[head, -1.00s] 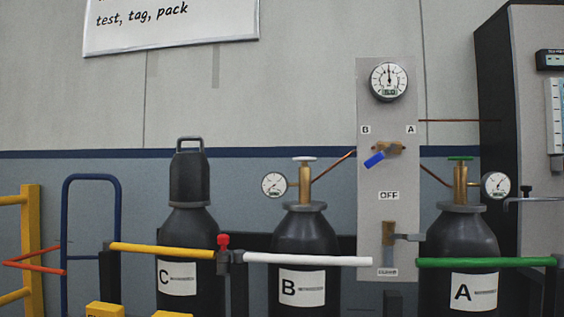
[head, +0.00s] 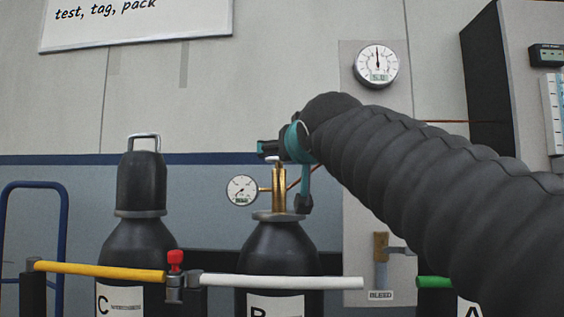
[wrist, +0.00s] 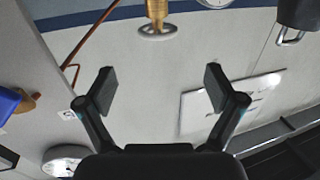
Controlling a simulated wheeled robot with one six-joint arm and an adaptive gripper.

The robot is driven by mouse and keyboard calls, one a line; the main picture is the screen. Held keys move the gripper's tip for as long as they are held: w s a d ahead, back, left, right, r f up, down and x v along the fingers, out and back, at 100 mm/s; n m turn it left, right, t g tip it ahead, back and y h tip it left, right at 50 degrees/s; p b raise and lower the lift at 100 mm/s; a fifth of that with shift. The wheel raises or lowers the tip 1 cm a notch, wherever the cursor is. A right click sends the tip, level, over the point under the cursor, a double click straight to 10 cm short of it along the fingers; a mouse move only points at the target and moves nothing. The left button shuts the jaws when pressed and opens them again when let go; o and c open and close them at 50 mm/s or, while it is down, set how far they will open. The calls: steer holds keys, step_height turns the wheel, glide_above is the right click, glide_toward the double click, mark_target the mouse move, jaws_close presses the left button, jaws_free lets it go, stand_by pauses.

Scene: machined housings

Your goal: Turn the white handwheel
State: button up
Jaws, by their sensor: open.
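The white handwheel (head: 272,158) sits on top of the brass valve (head: 279,188) of the black cylinder B (head: 279,250). It is partly hidden behind my gripper in the head view. In the wrist view the handwheel (wrist: 157,30) shows whole, ahead of my fingertips and roughly centred between them. My gripper (head: 286,176) is open and empty at the handwheel's height in the head view. The wrist view shows both fingers of my gripper (wrist: 160,86) spread wide, with a gap between them and the wheel. I see no contact.
A gauge (head: 242,190) stands left of the valve. Capped cylinder C (head: 140,185) is further left. A yellow bar (head: 100,271) and a white bar (head: 280,282) run in front. My arm hides much of the panel (head: 365,225); its blue lever (wrist: 10,100) shows in the wrist view.

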steer(key=p+x, duration=0.2)
steer(key=x, duration=1.1)
steer(key=shift+d+f+p, duration=0.1)
steer(key=shift+d+p, duration=0.05)
steer(key=shift+p, duration=0.15)
steer(key=c, duration=1.2)
steer(key=shift+o, duration=0.2)
